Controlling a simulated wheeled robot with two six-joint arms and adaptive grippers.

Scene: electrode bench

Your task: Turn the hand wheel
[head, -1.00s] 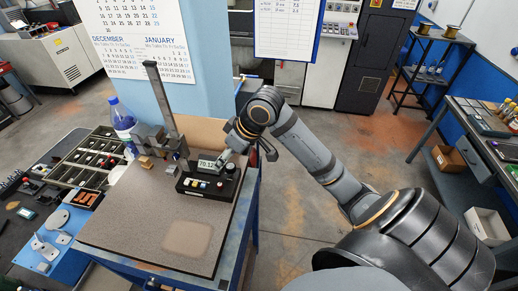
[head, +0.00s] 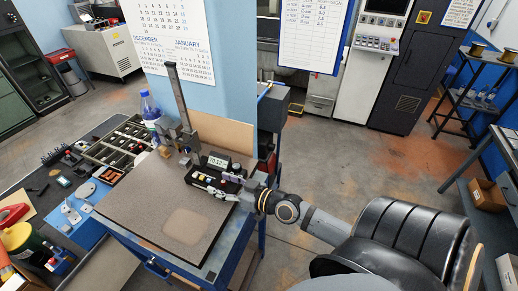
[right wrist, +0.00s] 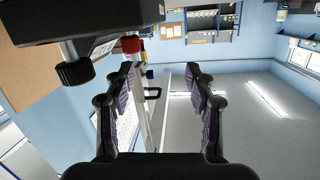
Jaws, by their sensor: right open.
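The black instrument (head: 216,172) with a lit display and a tall grey column (head: 180,100) stands on the brown-grey bench top. In the right wrist view, the dark instrument body (right wrist: 85,15) fills the upper left. A black ribbed knob (right wrist: 75,73), which may be the hand wheel, sticks out from it on a metal shaft, with a red knob (right wrist: 131,45) beside it. My right gripper (head: 207,186) is low at the instrument's front. In the right wrist view its open fingers (right wrist: 160,78) hold nothing; the ribbed knob is left of them. My left gripper is out of view.
A blue-capped bottle (head: 150,108) and a compartment tray (head: 88,152) stand left of the instrument. A calendar (head: 180,40) hangs behind on the blue post. The front of the bench top (head: 140,215) is clear.

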